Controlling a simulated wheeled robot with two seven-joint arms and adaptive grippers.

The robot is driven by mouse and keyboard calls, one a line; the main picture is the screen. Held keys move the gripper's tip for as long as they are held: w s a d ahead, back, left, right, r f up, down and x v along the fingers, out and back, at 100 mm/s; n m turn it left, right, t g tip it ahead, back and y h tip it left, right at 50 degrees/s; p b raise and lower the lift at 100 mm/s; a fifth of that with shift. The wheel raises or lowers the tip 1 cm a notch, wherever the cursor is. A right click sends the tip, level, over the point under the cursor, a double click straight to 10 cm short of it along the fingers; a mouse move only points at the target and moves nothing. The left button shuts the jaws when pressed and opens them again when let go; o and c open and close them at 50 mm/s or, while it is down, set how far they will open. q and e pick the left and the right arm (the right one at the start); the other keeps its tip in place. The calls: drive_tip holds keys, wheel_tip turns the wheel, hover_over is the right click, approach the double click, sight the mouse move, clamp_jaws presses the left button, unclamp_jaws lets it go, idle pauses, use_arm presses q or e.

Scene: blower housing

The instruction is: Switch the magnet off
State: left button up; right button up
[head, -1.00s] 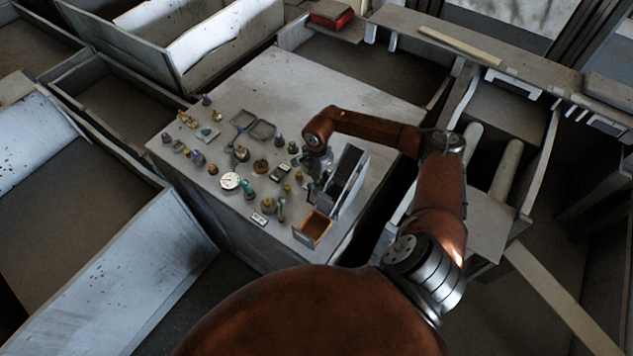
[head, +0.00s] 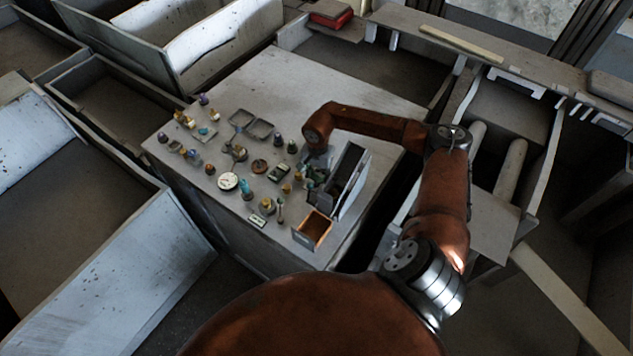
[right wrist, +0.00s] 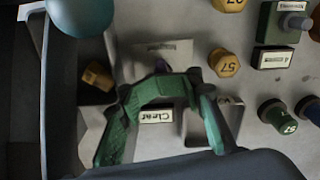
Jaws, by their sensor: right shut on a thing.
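My right gripper (head: 315,174) reaches down to the console top beside an upright grey box. In the right wrist view its green fingers (right wrist: 162,88) arch together. Their tips close on a small dark purple knob (right wrist: 162,66), of which only a bit shows. The knob sits at a grey plate whose blurred label seems to read "Magnet" (right wrist: 160,47); I take it for the magnet switch. Its setting is hidden by the fingers. A white "Clear" label (right wrist: 157,115) shows between the fingers. My left gripper is not in view.
The console top (head: 300,85) carries several knobs, a white round gauge (head: 228,181) and two shallow trays (head: 258,130). The upright grey box (head: 350,180) and an open brown-lined box (head: 313,229) stand close to my gripper. Yellow knobs (right wrist: 223,62) lie right of the fingers.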

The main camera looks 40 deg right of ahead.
drive_tip(key=shift+w+a+n, duration=0.2)
drive_tip(key=shift+a+n, duration=0.1)
drive_tip(key=shift+a, duration=0.05)
drive_tip(key=shift+f+n+b, duration=0.15)
drive_tip(key=shift+n+b, duration=0.25)
drive_tip(key=shift+b, duration=0.15)
drive_tip(key=shift+n+b, duration=0.9)
drive_tip(key=shift+n, duration=0.3)
drive_tip(key=shift+a+n, duration=0.1)
drive_tip(key=shift+n, duration=0.5)
drive_tip(key=o, duration=0.6)
